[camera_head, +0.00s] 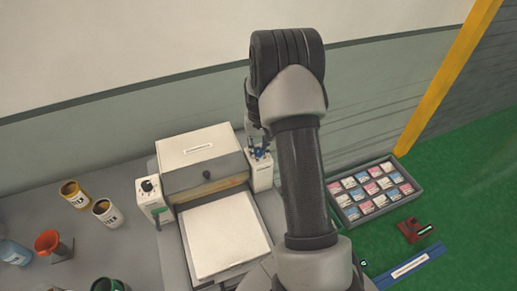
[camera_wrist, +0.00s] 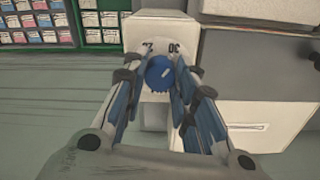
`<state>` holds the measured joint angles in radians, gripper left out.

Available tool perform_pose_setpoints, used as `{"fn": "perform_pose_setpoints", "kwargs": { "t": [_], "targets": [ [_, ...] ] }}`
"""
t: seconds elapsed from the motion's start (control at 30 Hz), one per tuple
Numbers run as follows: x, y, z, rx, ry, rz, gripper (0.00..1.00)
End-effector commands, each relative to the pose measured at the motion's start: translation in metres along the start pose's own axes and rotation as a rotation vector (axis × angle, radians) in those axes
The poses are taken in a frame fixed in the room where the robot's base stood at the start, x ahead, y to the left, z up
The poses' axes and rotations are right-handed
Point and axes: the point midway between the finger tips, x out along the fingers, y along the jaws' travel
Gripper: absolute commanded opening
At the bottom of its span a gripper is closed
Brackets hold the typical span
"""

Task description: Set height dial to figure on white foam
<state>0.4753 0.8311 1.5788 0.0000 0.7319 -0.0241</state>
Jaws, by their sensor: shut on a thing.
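A blue round dial (camera_wrist: 160,73) with a short white mark sits on a white housing (camera_wrist: 158,33). Dark figures stand above it; the right one reads 30 and the left one is partly hidden. My gripper (camera_wrist: 163,85) is shut on the dial, one finger on each side. In the head view my gripper (camera_head: 259,150) is at the machine's right-hand post, largely hidden by my arm. The white foam (camera_head: 225,235) lies flat on the machine's bed in front of its hood; I can read no figure on it.
A left post (camera_head: 149,190) carries a black knob. Cans (camera_head: 107,212) and an orange cup (camera_head: 50,243) stand left. A tray of cards (camera_head: 333,191) lies right of the machine, with a dark red item (camera_head: 413,230) near it. A wall rises behind.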

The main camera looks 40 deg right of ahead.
Motion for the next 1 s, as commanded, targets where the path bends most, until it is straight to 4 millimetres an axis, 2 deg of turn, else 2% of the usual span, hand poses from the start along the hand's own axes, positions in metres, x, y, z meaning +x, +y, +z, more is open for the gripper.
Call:
{"fn": "perform_pose_setpoints", "kwargs": {
  "t": [0.67, 0.7, 1.0],
  "targets": [
    [-0.0008, 0.0001, -0.0006, -0.067, 0.002, 0.000, 0.02],
    [-0.0008, 0.0001, -0.0006, -0.067, 0.002, 0.000, 0.27],
    [-0.0003, 0.0000, -0.0003, -0.067, 0.001, 0.000, 0.47]
  ]
}}
